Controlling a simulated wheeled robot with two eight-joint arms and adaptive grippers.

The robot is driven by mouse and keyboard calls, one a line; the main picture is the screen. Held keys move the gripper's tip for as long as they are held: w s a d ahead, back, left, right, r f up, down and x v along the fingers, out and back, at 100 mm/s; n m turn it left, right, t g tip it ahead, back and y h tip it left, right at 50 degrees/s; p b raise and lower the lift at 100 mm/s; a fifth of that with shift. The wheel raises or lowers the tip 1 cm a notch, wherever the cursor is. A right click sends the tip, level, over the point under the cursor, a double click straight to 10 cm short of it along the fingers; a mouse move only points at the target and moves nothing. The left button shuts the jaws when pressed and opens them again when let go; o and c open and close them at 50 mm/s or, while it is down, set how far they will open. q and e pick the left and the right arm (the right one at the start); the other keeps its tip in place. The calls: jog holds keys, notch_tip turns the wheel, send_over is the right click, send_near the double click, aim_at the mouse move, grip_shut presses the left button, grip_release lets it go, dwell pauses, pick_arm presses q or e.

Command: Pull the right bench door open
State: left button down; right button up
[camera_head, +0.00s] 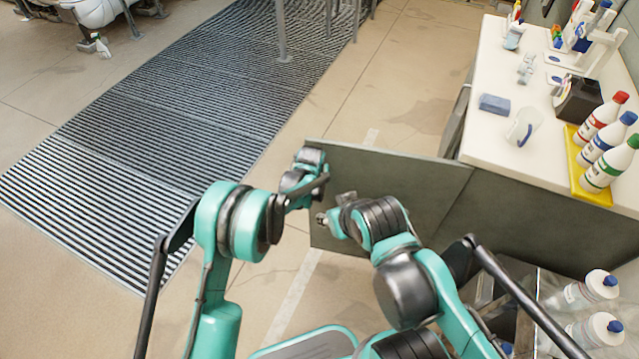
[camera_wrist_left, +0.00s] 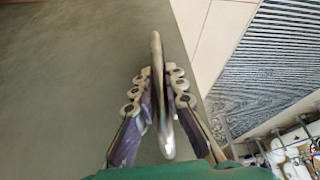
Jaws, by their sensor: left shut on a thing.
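The grey bench door (camera_head: 405,190) stands swung out from the white-topped bench (camera_head: 480,75), with its free edge toward the left. In the left wrist view the door face (camera_wrist_left: 70,70) fills the left side. My left gripper (camera_head: 312,165) is at the free-edge end of the door. In the left wrist view my left gripper (camera_wrist_left: 160,85) is shut on a slim metal handle (camera_wrist_left: 156,50) near the door's edge. My right gripper (camera_head: 328,217) is in front of the door's face, close to the left one; its finger opening is not clear.
A striped floor grating (camera_head: 170,130) lies left of the door, with clear tiled floor between. Bottles on a yellow tray (camera_head: 590,190), a mug (camera_head: 523,127) and a blue sponge (camera_head: 494,104) stand on the bench. More bottles (camera_head: 590,290) are at lower right.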

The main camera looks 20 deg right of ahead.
pick_arm(q)
jog(key=shift+s+a, duration=0.1)
jog(key=shift+s, duration=0.05)
jog(key=c, duration=1.6)
grip_release()
jog(key=shift+o, duration=0.2)
jog(key=v, duration=1.2)
